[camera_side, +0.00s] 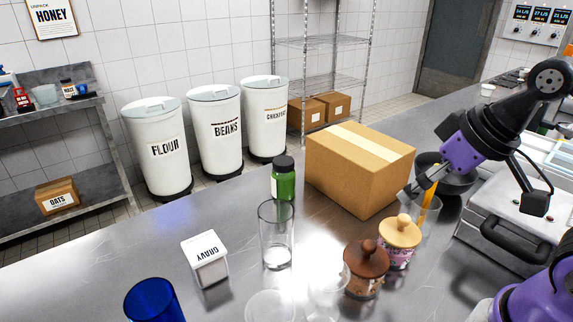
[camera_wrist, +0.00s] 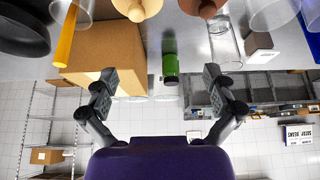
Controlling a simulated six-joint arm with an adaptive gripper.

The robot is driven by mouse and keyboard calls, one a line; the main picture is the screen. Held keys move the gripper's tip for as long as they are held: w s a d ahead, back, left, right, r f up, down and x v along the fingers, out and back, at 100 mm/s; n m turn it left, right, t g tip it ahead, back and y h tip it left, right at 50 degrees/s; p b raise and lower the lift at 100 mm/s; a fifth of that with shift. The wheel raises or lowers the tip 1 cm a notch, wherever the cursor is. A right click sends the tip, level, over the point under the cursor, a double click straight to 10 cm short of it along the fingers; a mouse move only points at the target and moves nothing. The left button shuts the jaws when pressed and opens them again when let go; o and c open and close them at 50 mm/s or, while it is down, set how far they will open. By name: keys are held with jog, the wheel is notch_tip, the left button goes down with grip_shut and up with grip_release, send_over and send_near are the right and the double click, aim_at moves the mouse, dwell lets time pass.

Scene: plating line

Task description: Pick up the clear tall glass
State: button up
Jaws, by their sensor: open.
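The clear tall glass (camera_side: 276,237) stands upright on the steel counter in the middle of the side view, in front of a green jar. In the wrist view a clear tall glass (camera_wrist: 228,48) shows right of the green jar, beyond the right fingertip. My gripper (camera_wrist: 158,77) is open and empty, its two fingers spread wide. In the side view my gripper (camera_side: 422,182) is at the right, beside the cardboard box and well apart from the glass. Its fingertips are partly hidden there.
A cardboard box (camera_side: 362,168), a green jar (camera_side: 284,180), a white gravy box (camera_side: 206,260) and a blue glass (camera_side: 154,301) surround the glass. Two lidded jars, brown-topped (camera_side: 366,262) and tan-topped (camera_side: 399,235), stand right. Other clear glassware (camera_side: 268,306) is in front. The counter's left is clear.

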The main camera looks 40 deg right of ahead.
jog(key=n+y, duration=0.4)
jog(key=n, duration=0.3)
send_near(270, 223)
jog(key=w+f, duration=0.4)
jog(key=f, duration=0.2)
jog(key=shift+d+x, duration=0.15)
jog(key=shift+x, duration=1.45)
jog(key=shift+d+x, duration=0.15)
jog(key=shift+x, duration=1.45)
jog(key=shift+w, duration=0.2)
jog(key=c, duration=1.3)
